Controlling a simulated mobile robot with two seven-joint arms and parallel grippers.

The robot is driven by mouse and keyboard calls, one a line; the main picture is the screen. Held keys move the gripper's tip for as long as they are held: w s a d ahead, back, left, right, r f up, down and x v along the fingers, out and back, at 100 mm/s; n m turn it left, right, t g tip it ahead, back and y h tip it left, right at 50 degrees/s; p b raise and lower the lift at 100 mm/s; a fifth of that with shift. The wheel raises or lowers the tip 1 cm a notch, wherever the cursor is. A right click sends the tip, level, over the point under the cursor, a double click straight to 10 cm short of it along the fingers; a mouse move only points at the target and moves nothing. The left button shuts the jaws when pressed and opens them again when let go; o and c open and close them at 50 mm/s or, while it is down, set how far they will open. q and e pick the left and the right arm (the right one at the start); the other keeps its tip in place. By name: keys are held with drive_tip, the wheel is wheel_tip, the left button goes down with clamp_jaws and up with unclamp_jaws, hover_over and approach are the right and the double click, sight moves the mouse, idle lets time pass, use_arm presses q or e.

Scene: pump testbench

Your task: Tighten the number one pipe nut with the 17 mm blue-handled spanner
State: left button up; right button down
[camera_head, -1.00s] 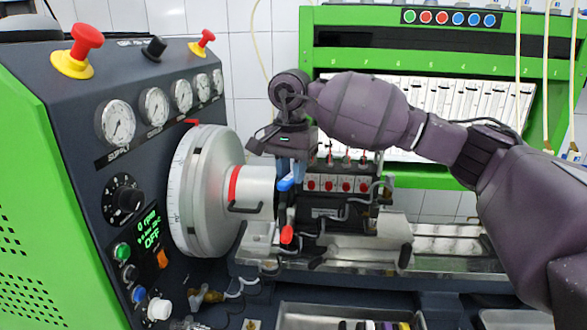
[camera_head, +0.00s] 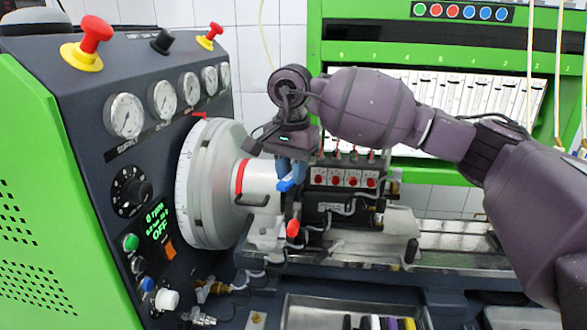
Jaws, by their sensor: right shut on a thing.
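My right gripper (camera_head: 290,168) points down at the left end of the pump (camera_head: 345,180) and is shut on the blue-handled spanner (camera_head: 286,185). Only a short blue piece of the handle shows under the fingers; the spanner's jaw is hidden or too small to make out. The pump has a row of white blocks with red round marks, and thin pipes with red parts rise above it. I cannot tell which pipe nut is number one, or whether the spanner touches a nut. My left gripper is out of view.
A large silver drum (camera_head: 205,185) stands just left of the gripper, beside the control panel (camera_head: 125,190) with gauges and knobs. A tray (camera_head: 300,312) with several coloured handles lies at the front. A green-framed rack (camera_head: 425,52) stands behind. The metal rail (camera_head: 465,240) is clear at right.

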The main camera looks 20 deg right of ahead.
drive_tip(key=shift+a, duration=0.1)
drive_tip(key=shift+s+r, duration=0.1)
drive_tip(key=shift+r, duration=0.05)
drive_tip(key=shift+s+a+r+p, duration=0.15)
drive_tip(key=shift+a+r+p, duration=0.1)
drive_tip(key=shift+r, duration=0.2)
drive_tip(key=shift+s+a+r+p, duration=0.2)
drive_tip(key=shift+r+p, duration=0.1)
drive_tip(key=shift+r, duration=0.15)
drive_tip(key=shift+s+a+r+p, duration=0.15)
drive_tip(key=shift+r+p, duration=0.1)
drive_tip(key=shift+r, duration=0.2)
drive_tip(key=shift+s+a+r+p, duration=0.15)
drive_tip(key=shift+a+r+p, duration=0.1)
drive_tip(key=shift+r, duration=0.2)
drive_tip(key=shift+s+a+r+p, duration=0.15)
drive_tip(key=shift+a+r+p, duration=0.05)
drive_tip(key=shift+r, duration=0.25)
drive_tip(key=shift+s+a+r, duration=0.1)
drive_tip(key=shift+r, duration=0.05)
